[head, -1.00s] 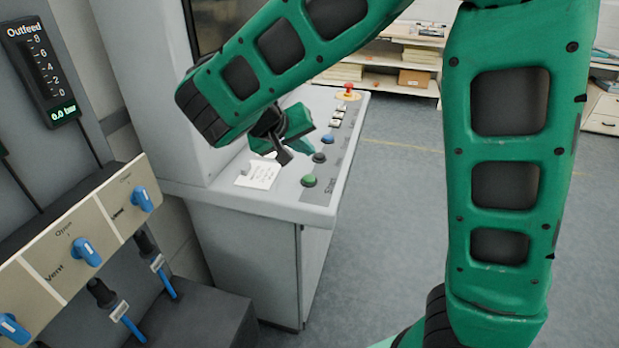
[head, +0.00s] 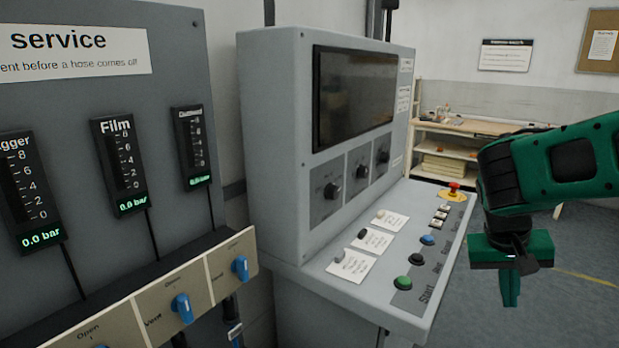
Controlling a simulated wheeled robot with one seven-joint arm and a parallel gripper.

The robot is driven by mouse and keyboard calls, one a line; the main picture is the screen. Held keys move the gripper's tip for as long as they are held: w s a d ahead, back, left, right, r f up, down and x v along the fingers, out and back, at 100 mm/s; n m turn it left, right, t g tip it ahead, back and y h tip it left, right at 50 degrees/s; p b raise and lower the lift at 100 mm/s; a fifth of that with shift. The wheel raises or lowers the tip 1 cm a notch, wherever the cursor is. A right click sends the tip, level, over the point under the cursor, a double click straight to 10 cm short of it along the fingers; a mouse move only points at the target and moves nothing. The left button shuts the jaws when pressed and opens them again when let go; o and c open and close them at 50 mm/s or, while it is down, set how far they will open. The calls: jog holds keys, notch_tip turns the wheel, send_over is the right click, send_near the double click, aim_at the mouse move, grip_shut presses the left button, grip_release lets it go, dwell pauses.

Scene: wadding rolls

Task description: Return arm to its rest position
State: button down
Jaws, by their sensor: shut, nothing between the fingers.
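My gripper (head: 511,290) is at the right in the head view, at the end of my green arm (head: 560,170). It points down, with its fingers shut and nothing between them. It hangs to the right of the console's button panel, apart from it as seen here. The rest of my arm runs out of the picture to the right.
A grey console (head: 255,150) has a dark screen (head: 355,95), knobs, and a sloped panel with a green start button (head: 402,283) and a red stop button (head: 454,187). A service board (head: 160,60) with gauges and blue valves (head: 182,308) stands left. Shelves (head: 440,150) stand behind; floor shows at right.

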jog(key=s+d+f+m+g+y, duration=0.1)
jog(key=s+y, duration=0.3)
jog(key=s, duration=1.3)
jog(key=shift+s+d+f+m+y, duration=0.3)
jog(key=shift+s+d+m, duration=0.05)
jog(key=shift+d+m, duration=0.1)
